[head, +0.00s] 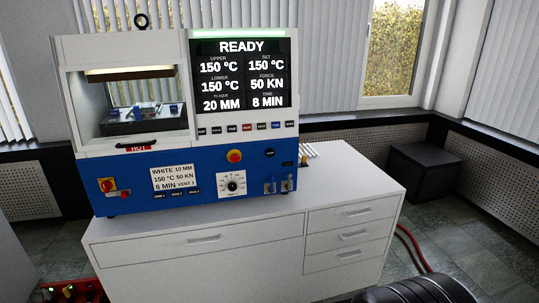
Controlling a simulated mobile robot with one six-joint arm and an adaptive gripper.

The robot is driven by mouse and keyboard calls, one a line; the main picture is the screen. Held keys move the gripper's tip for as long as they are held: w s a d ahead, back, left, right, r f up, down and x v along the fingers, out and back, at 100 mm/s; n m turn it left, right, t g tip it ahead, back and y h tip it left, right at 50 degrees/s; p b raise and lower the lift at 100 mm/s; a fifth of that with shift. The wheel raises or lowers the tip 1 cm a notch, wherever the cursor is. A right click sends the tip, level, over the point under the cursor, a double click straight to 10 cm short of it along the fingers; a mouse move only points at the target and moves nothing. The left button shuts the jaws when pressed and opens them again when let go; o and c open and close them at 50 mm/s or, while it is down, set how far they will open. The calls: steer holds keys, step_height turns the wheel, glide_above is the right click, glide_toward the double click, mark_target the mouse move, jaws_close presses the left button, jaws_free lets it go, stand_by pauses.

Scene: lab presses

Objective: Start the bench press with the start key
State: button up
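The bench press (125,172) is white and blue and stands on a white cabinet. Its screen (240,75) reads READY, upper and lower 150 °C, set 150 °C, force 50 KN, 20 MM and 8 MIN. Under the screen runs a row of small keys, among them a red key (247,127) and a blue key (276,126). Their labels are too small to read, so I cannot tell which is the start key. The window (130,100) appears closed, with a plate and blue parts inside. My gripper is not in view.
A card (174,177) reads WHITE 10 MM, 150 °C 50 KN, 8 MIN.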

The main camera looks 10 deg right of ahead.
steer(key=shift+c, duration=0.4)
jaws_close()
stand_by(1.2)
